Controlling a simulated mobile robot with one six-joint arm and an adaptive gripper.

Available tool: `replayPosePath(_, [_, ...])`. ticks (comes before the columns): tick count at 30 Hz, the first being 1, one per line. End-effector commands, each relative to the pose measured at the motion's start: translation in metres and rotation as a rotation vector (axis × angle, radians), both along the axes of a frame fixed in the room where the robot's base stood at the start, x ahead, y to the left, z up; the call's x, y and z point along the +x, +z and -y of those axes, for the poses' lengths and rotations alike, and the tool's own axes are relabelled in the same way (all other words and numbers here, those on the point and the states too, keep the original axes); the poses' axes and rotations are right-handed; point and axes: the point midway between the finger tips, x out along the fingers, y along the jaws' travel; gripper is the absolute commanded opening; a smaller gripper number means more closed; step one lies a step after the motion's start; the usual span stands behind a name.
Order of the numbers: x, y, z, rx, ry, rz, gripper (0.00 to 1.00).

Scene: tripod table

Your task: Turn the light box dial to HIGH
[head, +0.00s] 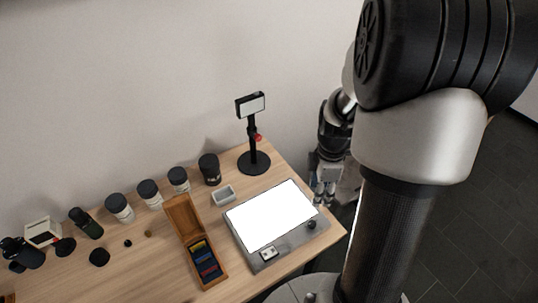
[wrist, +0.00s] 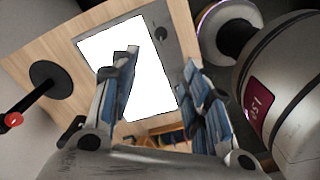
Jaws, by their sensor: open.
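The light box (head: 245,246) lies on the wooden table near its right end, with a glowing white panel in a grey frame. Its small black dial (head: 311,224) is on the right part of the frame's front strip. The dial also shows in the wrist view (wrist: 161,33), beyond the fingertips. The dial's marks and setting are too small to read. My gripper (head: 325,197) hangs just past the table's right edge, beside the light box and apart from the dial. In the wrist view my gripper (wrist: 160,62) is open and empty, its fingers overlapping the view of the panel.
A small switch plate (head: 268,253) sits on the same front strip. A black stand (head: 252,140) with a red knob, a small grey tray (head: 223,196) and an open wooden box (head: 186,225) stand nearby. Several dark-lidded jars (head: 149,194) line the back. Open floor lies right.

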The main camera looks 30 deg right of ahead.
Motion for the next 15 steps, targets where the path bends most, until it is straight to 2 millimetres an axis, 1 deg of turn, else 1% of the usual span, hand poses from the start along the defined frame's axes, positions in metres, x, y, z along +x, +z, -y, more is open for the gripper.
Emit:
replayPosePath(1, [-0.001, -0.006, 0.004, 0.005, 0.016, -0.007, 0.43])
replayPosePath(3, [-0.002, -0.011, 0.006, 0.007, 0.032, -0.011, 0.43])
replayPosePath(5, [-0.002, -0.016, 0.007, 0.007, 0.038, -0.012, 0.43])
replayPosePath(8, [-0.002, -0.029, 0.006, 0.007, 0.038, -0.012, 0.43])
replayPosePath(11, [-0.003, -0.049, 0.006, 0.009, 0.038, -0.013, 0.43])
replayPosePath(15, [-0.003, -0.08, 0.005, 0.008, 0.038, -0.014, 0.43])
